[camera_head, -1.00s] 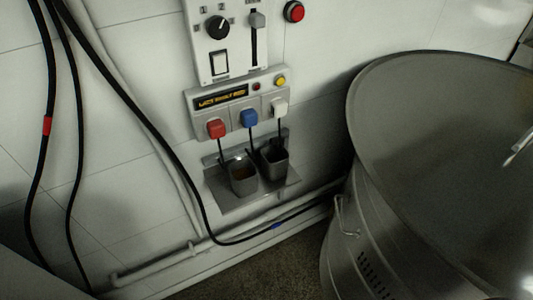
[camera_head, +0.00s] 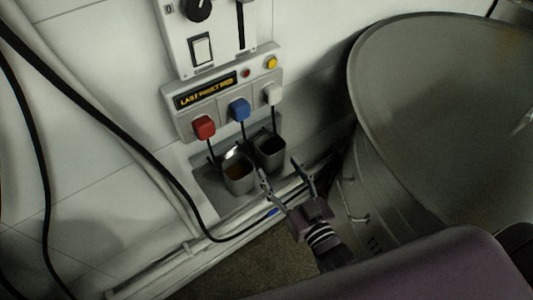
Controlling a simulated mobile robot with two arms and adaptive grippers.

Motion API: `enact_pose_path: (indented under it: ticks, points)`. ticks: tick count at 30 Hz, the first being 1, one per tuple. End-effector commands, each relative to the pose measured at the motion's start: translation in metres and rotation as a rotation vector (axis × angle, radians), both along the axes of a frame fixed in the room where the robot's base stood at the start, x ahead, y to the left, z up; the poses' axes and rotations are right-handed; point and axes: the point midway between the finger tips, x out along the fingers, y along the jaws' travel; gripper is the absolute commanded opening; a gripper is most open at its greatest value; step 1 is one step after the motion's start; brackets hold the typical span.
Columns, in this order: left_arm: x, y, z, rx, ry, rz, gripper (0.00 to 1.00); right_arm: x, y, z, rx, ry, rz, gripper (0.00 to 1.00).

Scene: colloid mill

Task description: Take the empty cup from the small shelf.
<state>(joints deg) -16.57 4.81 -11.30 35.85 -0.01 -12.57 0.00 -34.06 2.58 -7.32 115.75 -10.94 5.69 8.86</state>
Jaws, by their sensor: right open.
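The small shelf (camera_head: 212,204) is a grey metal ledge on the white wall, with two dark grey cups on it. The left cup (camera_head: 239,183) has brownish contents. The right cup (camera_head: 271,161) looks dark inside with no contents showing. My right gripper (camera_head: 279,171) is open, its two fingers pointing up toward the wall. It is in front of the right cup and lower right of the left cup in the picture; I cannot tell whether it touches either. My left gripper is not in view.
Above the shelf is a panel (camera_head: 213,97) with red, blue and white plugs or levers and a lit display. A large metal vat (camera_head: 365,120) stands close on the right. Black cables (camera_head: 110,115) hang on the left, and a pipe (camera_head: 160,267) runs low along the wall.

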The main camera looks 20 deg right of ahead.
Motion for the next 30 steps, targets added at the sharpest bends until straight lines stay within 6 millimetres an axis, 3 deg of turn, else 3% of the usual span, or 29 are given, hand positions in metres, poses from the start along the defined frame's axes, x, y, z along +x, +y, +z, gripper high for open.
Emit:
enact_pose_path:
  ticks: [9, 18, 27, 30]
  points:
    - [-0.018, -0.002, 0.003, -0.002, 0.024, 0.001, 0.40, 0.030, 0.004, -0.004, 0.000, 0.000, 0.000, 0.59]
    - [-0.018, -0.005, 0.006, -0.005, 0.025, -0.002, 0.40, 0.068, 0.008, -0.013, 0.000, 0.001, 0.001, 0.59]
    - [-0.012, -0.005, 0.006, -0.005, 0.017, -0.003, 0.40, 0.072, 0.009, -0.015, 0.001, 0.003, 0.001, 0.59]
    - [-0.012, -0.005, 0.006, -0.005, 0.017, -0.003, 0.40, 0.072, 0.009, -0.015, 0.001, 0.003, 0.001, 0.49]
